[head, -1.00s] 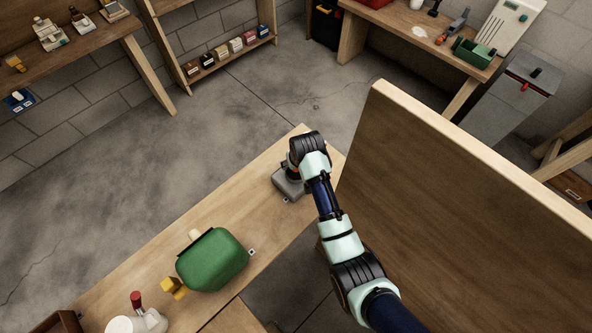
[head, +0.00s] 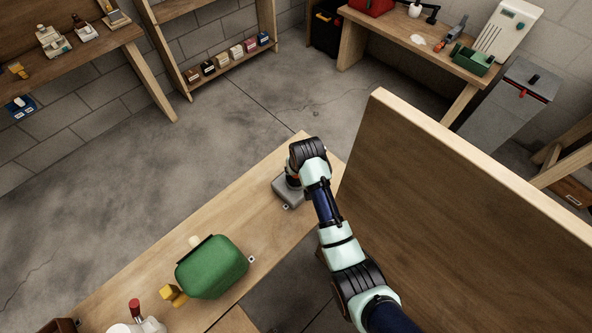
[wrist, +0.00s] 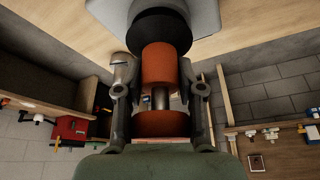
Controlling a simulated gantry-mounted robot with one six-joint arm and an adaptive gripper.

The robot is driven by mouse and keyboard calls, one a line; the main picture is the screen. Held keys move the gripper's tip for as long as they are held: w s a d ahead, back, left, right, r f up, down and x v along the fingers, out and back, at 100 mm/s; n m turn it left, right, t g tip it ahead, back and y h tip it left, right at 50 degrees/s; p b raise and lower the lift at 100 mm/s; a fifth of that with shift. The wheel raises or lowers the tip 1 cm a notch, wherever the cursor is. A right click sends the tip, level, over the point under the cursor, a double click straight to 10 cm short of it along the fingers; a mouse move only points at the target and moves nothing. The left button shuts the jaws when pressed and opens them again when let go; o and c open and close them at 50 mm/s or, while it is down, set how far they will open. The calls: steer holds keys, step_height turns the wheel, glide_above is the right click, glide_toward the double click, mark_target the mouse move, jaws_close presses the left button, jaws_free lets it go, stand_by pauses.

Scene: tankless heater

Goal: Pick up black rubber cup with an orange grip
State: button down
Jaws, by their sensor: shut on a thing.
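The black rubber cup (wrist: 160,32) with its orange grip (wrist: 160,65) shows in the wrist view. The orange grip lies between the two fingers of my gripper (wrist: 160,84), which is shut on it. The black cup end points toward a grey flat piece (wrist: 208,14) on the wooden surface; I cannot tell whether they touch. In the head view my gripper is mostly hidden under my wrist, above the grey piece (head: 288,194) at the far end of the bench. Only a small bit of orange shows there.
A green rounded case (head: 212,266) and a yellow object (head: 172,295) sit on the same bench (head: 235,215). A tall wooden panel (head: 450,210) stands close to the right of my arm. Open floor (head: 220,125) lies beyond the bench.

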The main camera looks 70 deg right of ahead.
step_height(320, 180, up, 20)
steer(key=p, duration=0.3)
steer(key=shift+f, duration=0.2)
